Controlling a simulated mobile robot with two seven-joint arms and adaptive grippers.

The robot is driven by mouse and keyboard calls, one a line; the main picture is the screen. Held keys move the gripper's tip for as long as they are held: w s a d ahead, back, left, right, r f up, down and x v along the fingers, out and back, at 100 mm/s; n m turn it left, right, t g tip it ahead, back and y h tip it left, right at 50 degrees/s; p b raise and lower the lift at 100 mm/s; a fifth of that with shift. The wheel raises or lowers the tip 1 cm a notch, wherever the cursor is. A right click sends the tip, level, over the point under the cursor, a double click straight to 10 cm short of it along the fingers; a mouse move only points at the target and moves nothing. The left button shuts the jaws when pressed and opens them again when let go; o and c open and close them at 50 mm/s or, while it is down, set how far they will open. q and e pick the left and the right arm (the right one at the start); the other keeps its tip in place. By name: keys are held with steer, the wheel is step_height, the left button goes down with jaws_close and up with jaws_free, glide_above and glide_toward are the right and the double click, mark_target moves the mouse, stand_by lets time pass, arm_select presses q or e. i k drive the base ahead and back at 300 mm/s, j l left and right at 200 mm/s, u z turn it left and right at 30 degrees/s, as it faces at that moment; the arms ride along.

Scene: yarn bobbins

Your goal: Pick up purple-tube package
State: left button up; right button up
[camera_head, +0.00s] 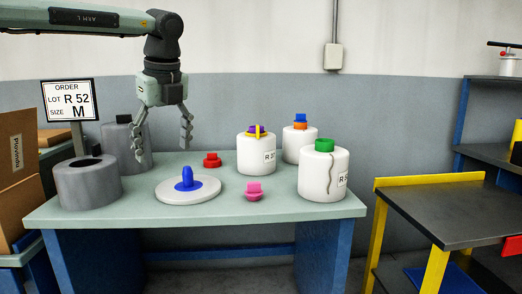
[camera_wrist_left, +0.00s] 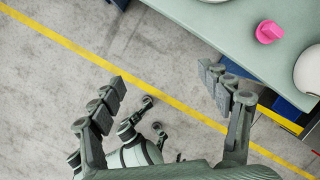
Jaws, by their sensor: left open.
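The purple-tube package (camera_head: 256,154) is a white bobbin standing upright on the pale green table (camera_head: 240,210). Purple shows at its top under a yellow piece, and its front label is partly legible. My left gripper (camera_head: 163,143) hangs open and empty over the left part of the table, fingers pointing down, apart from the package and to its left. In the left wrist view, my open left gripper (camera_wrist_left: 164,84) has nothing between its fingers; a pink piece (camera_wrist_left: 268,31) and the table edge show. I cannot identify the white object (camera_wrist_left: 311,70) at the right edge there.
A white disc with a blue peg (camera_head: 187,182), a red piece (camera_head: 212,159), grey cylinders (camera_head: 88,183) and an order sign (camera_head: 70,100) are to the left.

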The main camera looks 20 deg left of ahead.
mark_target(256, 157)
steer(key=i, duration=1.8)
